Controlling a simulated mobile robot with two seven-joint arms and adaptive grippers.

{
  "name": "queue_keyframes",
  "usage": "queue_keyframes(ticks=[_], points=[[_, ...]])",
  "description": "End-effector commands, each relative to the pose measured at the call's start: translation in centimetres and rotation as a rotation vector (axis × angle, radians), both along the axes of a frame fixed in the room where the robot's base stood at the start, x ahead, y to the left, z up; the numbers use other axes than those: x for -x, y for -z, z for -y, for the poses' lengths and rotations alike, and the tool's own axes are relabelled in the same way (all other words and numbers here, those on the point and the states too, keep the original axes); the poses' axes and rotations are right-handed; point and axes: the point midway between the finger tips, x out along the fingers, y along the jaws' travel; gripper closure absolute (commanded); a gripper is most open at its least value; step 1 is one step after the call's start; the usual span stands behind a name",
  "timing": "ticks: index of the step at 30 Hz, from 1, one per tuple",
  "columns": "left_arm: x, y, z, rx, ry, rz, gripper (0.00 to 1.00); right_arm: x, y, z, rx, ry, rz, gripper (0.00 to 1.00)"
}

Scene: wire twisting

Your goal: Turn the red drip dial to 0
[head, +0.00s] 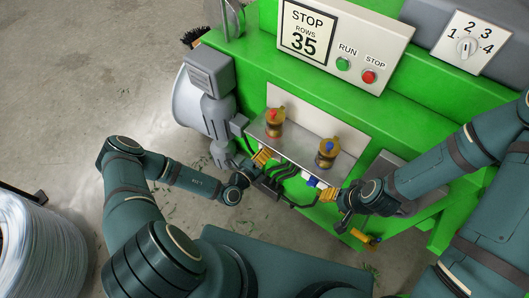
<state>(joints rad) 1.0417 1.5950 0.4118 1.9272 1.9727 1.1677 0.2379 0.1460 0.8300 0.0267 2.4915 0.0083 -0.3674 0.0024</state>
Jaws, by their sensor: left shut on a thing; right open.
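An amber oiler with a red top (274,118) stands on the left of the grey shelf on the green machine. A second amber oiler with a blue top (328,152) stands to its right. My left gripper (263,156), with yellow fingers, is at the shelf's front edge just below the red-topped oiler. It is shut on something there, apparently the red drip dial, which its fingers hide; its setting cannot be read. My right gripper (325,194) is open below the blue-topped oiler, close beside a small blue knob (312,182); whether they touch is unclear.
A panel (395,35) reads STOP, ROWS 35, with green RUN and red STOP buttons. A numbered selector (467,47) is at the upper right. Dark hoses (282,178) run between my grippers. A wire coil (40,250) stands lower left. Floor on the left is mostly clear.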

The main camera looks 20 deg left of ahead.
Motion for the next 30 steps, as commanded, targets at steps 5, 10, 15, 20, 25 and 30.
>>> queue_keyframes(ticks=[5, 10, 15, 20, 25, 30], points=[[-0.2, -0.2, 0.0, 0.001, -0.002, 0.005, 1.00, 0.0, 0.0, 0.0, 0.000, 0.000, 0.000, 0.53], [-0.1, -0.1, 0.0, 0.000, -0.001, 0.004, 0.36, 0.0, 0.0, 0.0, 0.000, 0.000, 0.000, 0.53], [-0.1, -0.1, 0.0, 0.000, -0.001, 0.003, 0.36, 0.0, 0.0, 0.0, 0.000, 0.000, 0.000, 0.53], [0.4, 0.0, -0.2, -0.001, -0.002, 0.001, 0.36, 0.0, 0.0, 0.0, 0.000, 0.000, 0.000, 0.53], [2.6, 0.0, -1.0, 0.001, -0.002, -0.002, 0.36, 0.0, 0.0, 0.0, 0.000, 0.000, 0.000, 0.53], [5.9, 0.0, -2.3, 0.000, -0.003, -0.001, 0.36, 0.0, 0.0, 0.0, 0.000, 0.000, 0.000, 0.53]])
